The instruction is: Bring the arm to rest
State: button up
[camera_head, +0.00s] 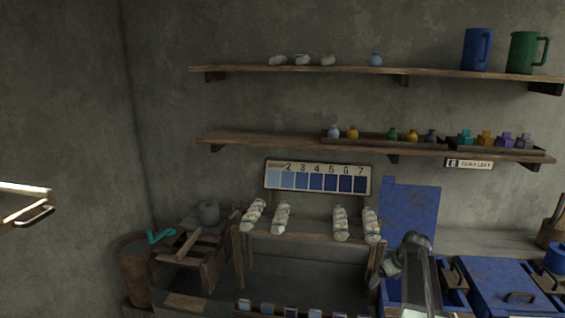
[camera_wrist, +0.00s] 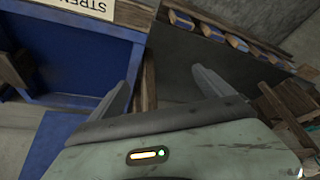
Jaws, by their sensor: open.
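My gripper (camera_wrist: 164,80) shows in the wrist view with its two grey fingers spread apart and nothing held between them. Behind the gap is a wooden post or beam edge, with a blue panel to the left and a dark surface to the right. I cannot tell how far the fingertips are from the wood. In the head view, a pale grey part of my arm rises at the lower right, in front of the blue bins; the fingers are not clear there.
Blue bins (camera_head: 510,287) stand at the lower right. A wooden rack (camera_head: 300,232) carries several white yarn skeins. Two wall shelves (camera_head: 350,71) hold bottles and jugs. A wooden bucket (camera_head: 134,275) stands at the left. The wall space left of the shelves is bare.

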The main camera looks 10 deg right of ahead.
jog(key=s+a+n+g, duration=0.1)
jog(key=s+a, duration=0.2)
jog(key=a, duration=0.8)
jog(key=s+a+g, duration=0.1)
jog(key=s+a, duration=0.2)
jog(key=a, duration=0.8)
jog(key=s+a+n+g, duration=0.1)
jog(key=s+a, duration=0.2)
jog(key=a, duration=0.8)
jog(key=s+m+g+h, duration=0.1)
jog(key=s+m, duration=0.3)
jog(key=s, duration=0.4)
jog(key=shift+d+f+m+p, duration=0.15)
jog(key=shift+f+m+p, duration=0.2)
jog(key=shift+f, duration=0.1)
jog(key=shift+d, duration=0.1)
